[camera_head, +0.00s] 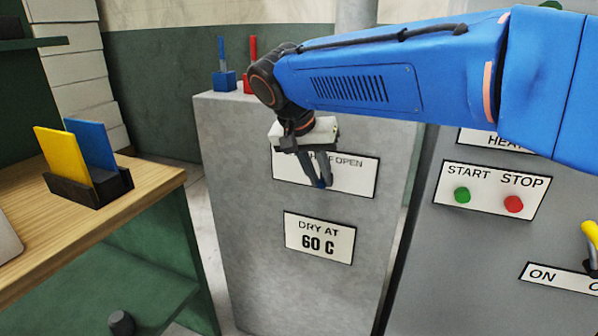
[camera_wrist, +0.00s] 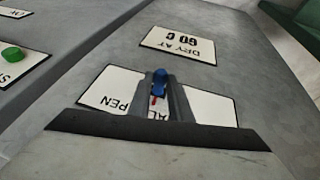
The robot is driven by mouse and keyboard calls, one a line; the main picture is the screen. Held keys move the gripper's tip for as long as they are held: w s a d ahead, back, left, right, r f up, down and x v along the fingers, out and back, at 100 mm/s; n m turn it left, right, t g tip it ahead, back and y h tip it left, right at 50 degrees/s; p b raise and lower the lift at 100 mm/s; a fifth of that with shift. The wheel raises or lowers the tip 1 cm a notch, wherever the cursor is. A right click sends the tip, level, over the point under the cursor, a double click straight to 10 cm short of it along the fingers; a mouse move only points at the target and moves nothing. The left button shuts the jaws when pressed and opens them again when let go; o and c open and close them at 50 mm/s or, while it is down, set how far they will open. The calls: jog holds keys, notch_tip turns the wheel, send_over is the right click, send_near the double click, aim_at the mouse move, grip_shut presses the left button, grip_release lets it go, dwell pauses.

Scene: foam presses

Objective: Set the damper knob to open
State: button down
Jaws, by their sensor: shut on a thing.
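The damper label plate (camera_head: 357,177) is on the front of the grey cabinet; "OPEN" and part of "HALF" are readable, the rest is behind my gripper. It also shows upside down in the wrist view (camera_wrist: 112,89). The blue damper knob (camera_wrist: 160,76) sits in front of this plate, with a small red mark beside it. My gripper (camera_head: 322,184) reaches down to the plate, its fingers shut on the knob. In the head view the fingers hide most of the knob, and I cannot tell which word it points to.
A "DRY AT 60 C" sign (camera_head: 320,238) is below the plate. A panel with a green START button (camera_head: 462,195) and a red STOP button (camera_head: 513,204) is at right. A wooden shelf (camera_head: 140,185) with a dark card holder (camera_head: 88,186) stands at left. Blue and red blocks are on the cabinet top.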

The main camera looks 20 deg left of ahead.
aim_at(341, 178)
jog(key=d, duration=0.4)
jog(key=shift+s+d, duration=0.15)
jog(key=shift+d, duration=0.25)
jog(key=c, duration=1.6)
grip_release()
jog(key=shift+d, duration=0.1)
jog(key=shift+r, duration=0.1)
jog(key=v, duration=1.7)
jog(key=shift+r, duration=0.1)
